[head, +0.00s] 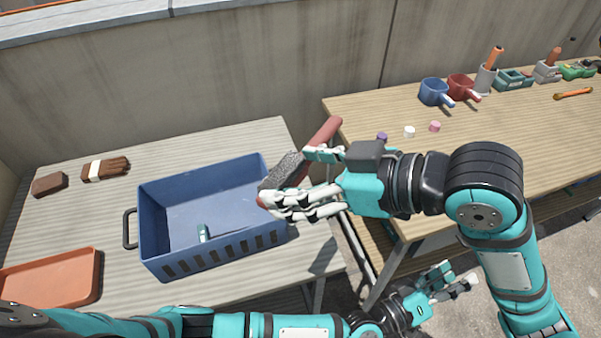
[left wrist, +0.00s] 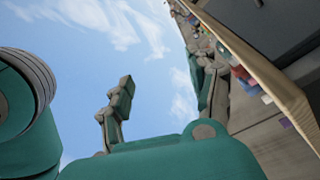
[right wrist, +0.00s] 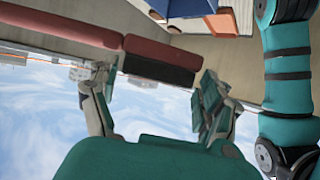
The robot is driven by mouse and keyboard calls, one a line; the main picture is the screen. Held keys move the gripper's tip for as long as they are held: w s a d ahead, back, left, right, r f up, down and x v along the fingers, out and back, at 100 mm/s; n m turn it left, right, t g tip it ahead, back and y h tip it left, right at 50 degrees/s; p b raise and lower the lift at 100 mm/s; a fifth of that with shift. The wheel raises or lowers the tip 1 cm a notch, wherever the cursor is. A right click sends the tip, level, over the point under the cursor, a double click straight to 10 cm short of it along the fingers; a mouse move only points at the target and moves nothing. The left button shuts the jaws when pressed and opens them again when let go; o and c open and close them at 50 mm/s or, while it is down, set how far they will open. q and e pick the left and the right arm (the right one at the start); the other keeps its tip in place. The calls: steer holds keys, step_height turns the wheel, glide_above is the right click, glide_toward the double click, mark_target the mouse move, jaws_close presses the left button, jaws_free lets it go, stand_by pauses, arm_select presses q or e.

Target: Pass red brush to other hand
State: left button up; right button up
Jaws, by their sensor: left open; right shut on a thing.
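The red brush has a red handle (head: 325,131) and a dark grey bristle block (head: 283,172). My right gripper (head: 308,182) is shut on it and holds it above the right edge of the blue basket. In the right wrist view the brush's red handle (right wrist: 65,27) and dark block lie across beyond the fingers. My left gripper (head: 446,285) is open and empty, low at the bottom right, below and apart from the brush. In the left wrist view its fingers (left wrist: 160,90) are spread against sky, with no brush between them.
The blue basket (head: 210,250) holds a small green-white item (head: 203,232). An orange tray (head: 55,278), a brown brush (head: 105,168) and a brown block (head: 49,184) lie left. The right table (head: 385,190) holds blue and red pots (head: 462,86), caps and several tools. A gap separates the tables.

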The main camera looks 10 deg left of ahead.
arm_select(q)
steer(key=s+d+f+n+g, duration=0.1)
steer(key=s+d+f, duration=0.1)
steer(key=s+f, duration=0.15)
steer(key=w+a+f+m+y, duration=0.1)
steer(key=w+a+f+y, duration=0.1)
steer(key=a+f, duration=0.45)
steer(key=w+a+f+m+y, duration=0.1)
steer(key=w+a+f+y, duration=0.2)
steer(key=f, duration=0.6)
steer(key=s+a+f+g+y, duration=0.1)
steer(key=s+a+f+y, duration=0.15)
steer(key=a+f, duration=0.45)
steer(key=s+a+f+g+y, duration=0.1)
steer(key=s+a+f+g, duration=0.15)
steer(key=a+f, duration=0.35)
steer(key=s+a+f+g+y, duration=0.2)
steer(key=s+a+f, duration=0.3)
steer(key=s+a, duration=0.3)
steer(key=s+a+f+m+g+y, duration=0.1)
steer(key=s+a+f+g+y, duration=0.1)
steer(key=s+a+f, duration=0.3)
steer(key=s+a+f+m+g+y, duration=0.1)
steer(key=s+a+f, duration=0.5)
steer(key=s+a, duration=0.6)
steer(key=s+g+y, duration=0.1)
steer(key=s, duration=0.2)
steer(key=shift+s+a+g, duration=0.25)
steer(key=shift+a+g, duration=0.05)
steer(key=shift+g, duration=0.05)
